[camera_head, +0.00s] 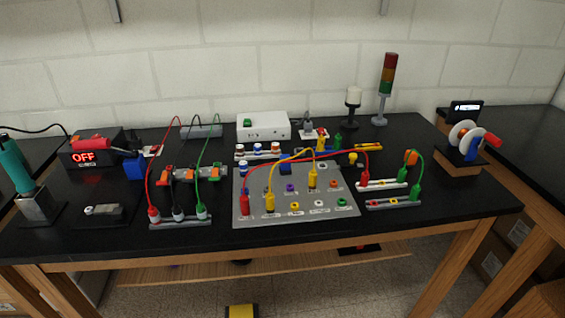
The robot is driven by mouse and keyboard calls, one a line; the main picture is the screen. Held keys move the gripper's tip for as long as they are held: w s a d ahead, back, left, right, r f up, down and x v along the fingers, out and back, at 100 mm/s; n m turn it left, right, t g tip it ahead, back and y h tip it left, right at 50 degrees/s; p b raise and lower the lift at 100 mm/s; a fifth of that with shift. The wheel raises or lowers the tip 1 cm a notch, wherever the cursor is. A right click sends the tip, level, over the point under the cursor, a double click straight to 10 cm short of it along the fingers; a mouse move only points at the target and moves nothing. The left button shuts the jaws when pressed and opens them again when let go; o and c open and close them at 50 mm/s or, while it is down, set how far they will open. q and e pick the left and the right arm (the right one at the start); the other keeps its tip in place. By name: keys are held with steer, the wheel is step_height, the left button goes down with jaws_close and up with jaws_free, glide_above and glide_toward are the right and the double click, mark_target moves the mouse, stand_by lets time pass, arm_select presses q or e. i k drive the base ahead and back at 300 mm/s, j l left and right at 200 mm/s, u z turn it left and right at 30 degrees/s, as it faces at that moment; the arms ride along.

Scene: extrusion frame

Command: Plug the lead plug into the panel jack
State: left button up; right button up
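A grey panel (327,206) with several coloured jacks lies near the table's front, at the middle. A red plug (245,204) and a yellow plug (270,202) stand upright at its front left. Another yellow plug (312,179) stands farther back on it. A red lead (300,157) arches over the panel to a red plug (365,177) at a white strip on the right. Purple, orange, white and green (342,202) jacks show no plug in them. Which plug the task means I cannot tell. Neither of my grippers is in view.
A strip (180,222) left of the panel holds red, black and green plugs with tall leads. A green lead joins two green plugs on the right. A soldering iron (14,165), spool stand (462,155) and signal tower (386,85) stand around. The front edge is mostly clear.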

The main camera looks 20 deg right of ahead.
mark_target(365, 175)
steer(key=z, duration=1.25)
